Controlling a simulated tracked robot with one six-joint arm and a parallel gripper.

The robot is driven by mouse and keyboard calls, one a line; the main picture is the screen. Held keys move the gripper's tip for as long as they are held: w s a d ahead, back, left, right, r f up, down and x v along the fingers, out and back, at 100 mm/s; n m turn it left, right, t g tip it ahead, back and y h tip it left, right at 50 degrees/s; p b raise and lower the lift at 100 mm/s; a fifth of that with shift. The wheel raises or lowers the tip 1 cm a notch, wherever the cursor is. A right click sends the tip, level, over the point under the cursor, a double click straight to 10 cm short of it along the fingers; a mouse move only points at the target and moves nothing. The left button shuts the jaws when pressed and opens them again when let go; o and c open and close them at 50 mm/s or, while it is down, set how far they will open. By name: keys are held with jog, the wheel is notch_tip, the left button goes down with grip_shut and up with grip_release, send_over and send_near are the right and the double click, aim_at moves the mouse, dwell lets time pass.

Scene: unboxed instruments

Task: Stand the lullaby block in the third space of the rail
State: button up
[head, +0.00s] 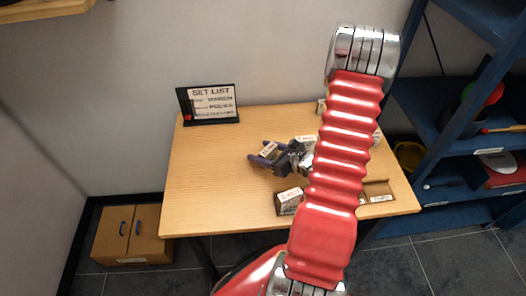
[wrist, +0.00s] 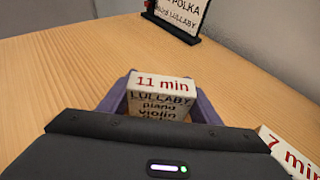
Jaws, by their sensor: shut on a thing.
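The lullaby block (wrist: 160,98) is white, with "11 min" in red and "LULLABY piano violin" in black. My gripper (wrist: 158,108) is shut on it with purple fingers at its two sides. In the head view my gripper (head: 266,156) is over the middle of the table, pointing left, and the block's pale face (head: 270,149) shows between the fingers. The set list board (head: 212,103) stands at the back left; the wrist view shows its lines "POLKA" and "LULLABY" (wrist: 178,15). I cannot make out the rail for certain; my red arm hides part of the table.
A "7 min" block (wrist: 290,155) is close on the right in the wrist view. Another labelled block (head: 289,202) stands near the front edge. A wooden tray (head: 377,183) lies at the front right. The table's left side (head: 200,175) is clear. Blue shelves (head: 440,120) stand right.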

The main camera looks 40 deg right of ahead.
jog(key=o, duration=1)
jog(key=shift+o, duration=0.2)
jog(key=shift+s+r, duration=0.1)
jog(key=v, duration=1.1)
jog(key=shift+s+d+r, duration=0.1)
jog(key=shift+s+r, duration=0.1)
jog(key=shift+s, duration=0.15)
